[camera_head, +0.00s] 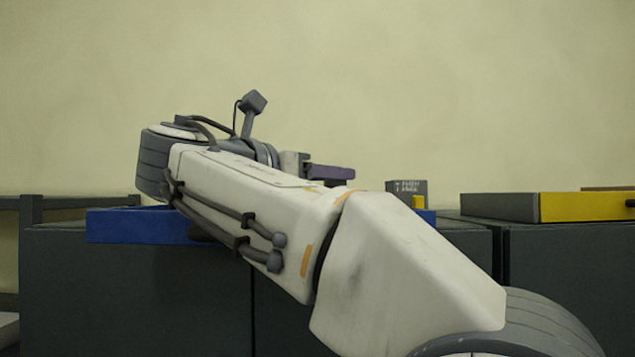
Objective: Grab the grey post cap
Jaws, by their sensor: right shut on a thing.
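My right arm reaches in from the lower right and crosses the middle of the view. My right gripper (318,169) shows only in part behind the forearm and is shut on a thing. The forearm hides most of the jaws, so I cannot make out what they hold. I cannot pick out the grey post cap for sure. My left gripper is not in view.
A blue tray (120,226) lies on a dark grey cabinet (130,290), partly behind my arm. A small grey block with lettering (408,186) stands behind a yellow piece (418,202). A grey and yellow box (580,207) lies on the right cabinet (575,260).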

